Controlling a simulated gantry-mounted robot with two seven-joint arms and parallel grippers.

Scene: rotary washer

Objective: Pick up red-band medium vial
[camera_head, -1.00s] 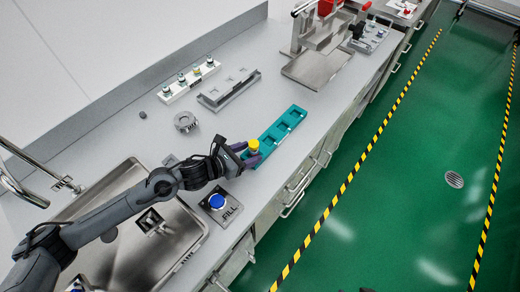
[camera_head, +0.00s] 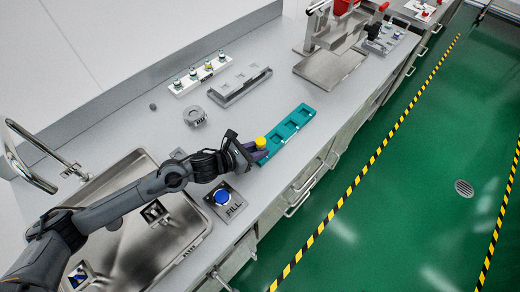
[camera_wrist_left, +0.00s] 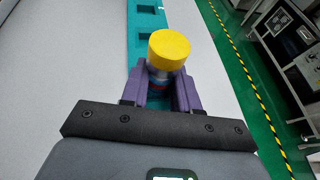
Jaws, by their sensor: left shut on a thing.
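A vial with a yellow cap (camera_head: 260,142) stands at the near end of the teal rack (camera_head: 297,124). In the left wrist view, its yellow cap (camera_wrist_left: 169,49) sticks up above the fingers. A bluish body with a hint of red shows below the cap, but most of it is hidden. My left gripper (camera_head: 259,150) is shut on this vial, with its purple fingers (camera_wrist_left: 160,92) on either side. I cannot tell whether the vial's base is clear of its slot. The rack's other visible slots look empty. My right gripper is not in view.
A sink (camera_head: 183,239) lies under my left arm, with a blue FILL button (camera_head: 222,197) beside it. A white rack (camera_head: 200,77) with several vials, a grey tray (camera_head: 240,87) and a round grey fixture (camera_head: 194,117) stand behind. A metal press (camera_head: 335,45) stands farther back.

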